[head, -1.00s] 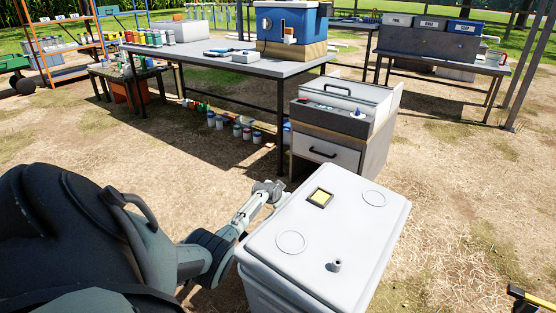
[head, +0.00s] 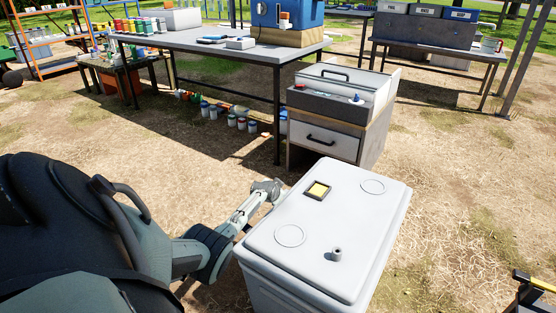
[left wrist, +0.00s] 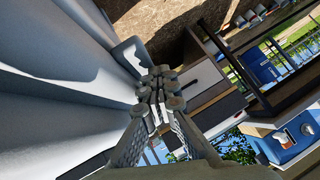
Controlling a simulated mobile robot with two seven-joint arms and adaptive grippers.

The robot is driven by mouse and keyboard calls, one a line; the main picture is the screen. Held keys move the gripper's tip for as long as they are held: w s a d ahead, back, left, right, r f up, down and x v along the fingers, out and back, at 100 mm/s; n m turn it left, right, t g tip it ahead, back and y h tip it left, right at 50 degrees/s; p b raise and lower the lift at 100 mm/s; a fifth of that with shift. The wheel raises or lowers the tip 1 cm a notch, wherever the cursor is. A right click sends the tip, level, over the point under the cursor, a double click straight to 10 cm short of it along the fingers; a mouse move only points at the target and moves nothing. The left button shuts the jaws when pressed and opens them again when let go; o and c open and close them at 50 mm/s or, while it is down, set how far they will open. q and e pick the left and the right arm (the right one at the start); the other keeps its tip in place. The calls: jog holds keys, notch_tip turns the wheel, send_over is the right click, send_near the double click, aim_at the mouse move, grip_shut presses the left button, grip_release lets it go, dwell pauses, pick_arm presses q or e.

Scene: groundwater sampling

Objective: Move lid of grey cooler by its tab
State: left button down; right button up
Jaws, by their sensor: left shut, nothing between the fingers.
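The grey cooler (head: 310,245) stands in front of me, with its pale lid (head: 340,215) lying flat on it. The lid has two round recesses, a yellow-centred square and a small grey knob. My left gripper (head: 268,188) is shut and empty beside the lid's far left edge. In the left wrist view, the shut fingers (left wrist: 160,88) are close to the cooler's pale side (left wrist: 60,110). A pale piece sticking out from the cooler's edge, possibly the tab (left wrist: 130,55), is just beyond the fingertips. I cannot tell whether they touch. My right gripper is not in view.
A drawer cabinet (head: 330,145) stands close behind the cooler. A black and yellow object (head: 530,290) shows at the lower right edge.

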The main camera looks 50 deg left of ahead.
pick_arm(q)
jog(key=shift+s+d+f, duration=0.25)
jog(key=shift+s+f, duration=0.2)
jog(key=shift+f, duration=0.3)
jog(key=shift+s+d+r, duration=0.25)
jog(key=shift+s+r, duration=0.1)
jog(key=v, duration=0.3)
jog(key=r+v, duration=0.1)
jog(key=v, duration=0.3)
jog(key=w+v, duration=0.1)
jog(key=v, duration=0.3)
jog(key=shift+a+r, duration=0.2)
jog(key=shift+a, duration=0.1)
jog(key=shift+w+d, duration=0.1)
jog(key=shift+d, duration=0.05)
